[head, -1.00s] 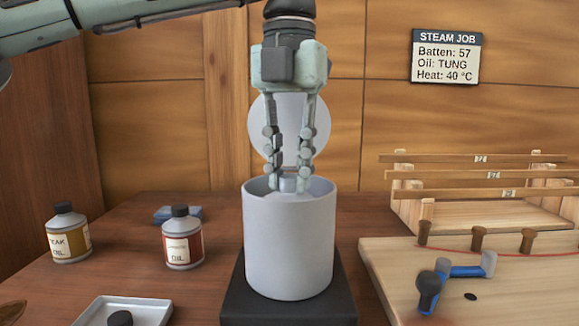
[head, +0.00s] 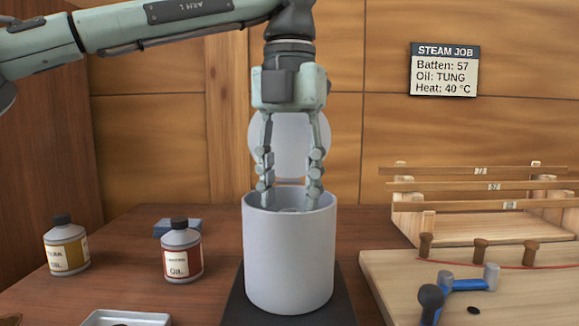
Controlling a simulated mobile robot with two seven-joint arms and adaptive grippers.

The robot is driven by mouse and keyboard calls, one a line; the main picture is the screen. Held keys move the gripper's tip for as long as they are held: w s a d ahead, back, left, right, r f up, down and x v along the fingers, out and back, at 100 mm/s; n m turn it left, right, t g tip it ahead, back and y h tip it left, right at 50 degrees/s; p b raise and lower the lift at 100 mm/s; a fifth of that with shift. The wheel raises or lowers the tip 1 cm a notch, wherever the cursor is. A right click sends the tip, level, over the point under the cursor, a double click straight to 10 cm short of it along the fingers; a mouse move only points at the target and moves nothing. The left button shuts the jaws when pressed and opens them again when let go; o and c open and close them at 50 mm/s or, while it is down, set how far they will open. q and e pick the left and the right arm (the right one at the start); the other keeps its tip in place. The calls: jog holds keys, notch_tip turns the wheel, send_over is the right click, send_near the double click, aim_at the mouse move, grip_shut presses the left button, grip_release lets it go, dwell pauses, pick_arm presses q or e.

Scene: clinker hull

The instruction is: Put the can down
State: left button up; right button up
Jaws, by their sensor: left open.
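My left gripper (head: 290,192) points straight down into a tall light-grey pot (head: 289,262). Its fingers are spread apart and their tips are hidden below the pot's front rim. A small part of a pale grey thing (head: 289,211) shows inside the pot between the fingers. It may be the top of the can, but the pot wall hides the rest. A round grey lid (head: 290,135) stands upright behind the pot. My right gripper is not in view.
The pot stands on a dark base (head: 238,305). To its left are a yellow-labelled oil can (head: 67,248), a red-labelled one (head: 182,253), a blue block (head: 175,228) and a white tray (head: 95,318). A wooden board (head: 385,275) with a blue tool (head: 455,285) and a batten rack (head: 480,232) fill the right.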

pick_arm(q)
notch_tip(320, 180, up, 13)
jog(key=p, duration=0.3)
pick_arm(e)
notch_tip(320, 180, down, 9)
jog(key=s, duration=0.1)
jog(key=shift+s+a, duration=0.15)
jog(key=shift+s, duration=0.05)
pick_arm(q)
jog(key=shift+c, duration=0.6)
